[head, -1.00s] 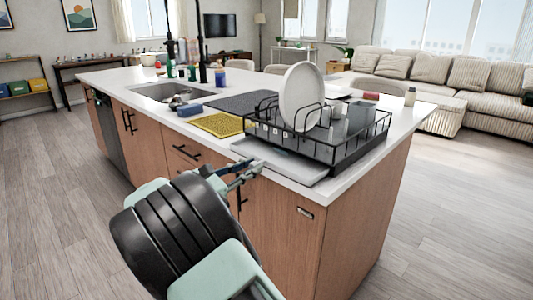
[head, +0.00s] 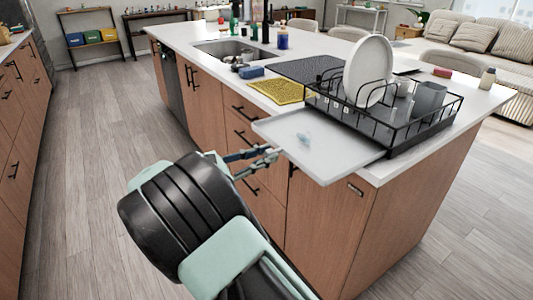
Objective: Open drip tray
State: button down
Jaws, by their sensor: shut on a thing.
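The drip tray (head: 318,150) is a flat grey tray under the black wire dish rack (head: 392,128) on the island's near right corner. It sticks out well past the counter's front edge, and a small pale bluish patch shows on its surface. My gripper (head: 274,152) is at the tray's front left edge, shut on that edge. Its fingertips partly overlap the rim, so the exact contact is hard to see. The rack holds a large white plate (head: 368,70) and a grey cup (head: 429,97).
On the white counter (head: 220,80) are a yellow mat (head: 279,92), a dark drying mat (head: 305,71), a blue sponge (head: 250,72) and a sink (head: 225,50). Wooden drawers with black handles (head: 244,113) are below the tray. The floor at left is clear, with cabinets (head: 18,130) beyond.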

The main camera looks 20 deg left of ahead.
jog(key=c, duration=1.8)
grip_release()
jog(key=shift+o, duration=0.2)
jog(key=v, duration=1.2)
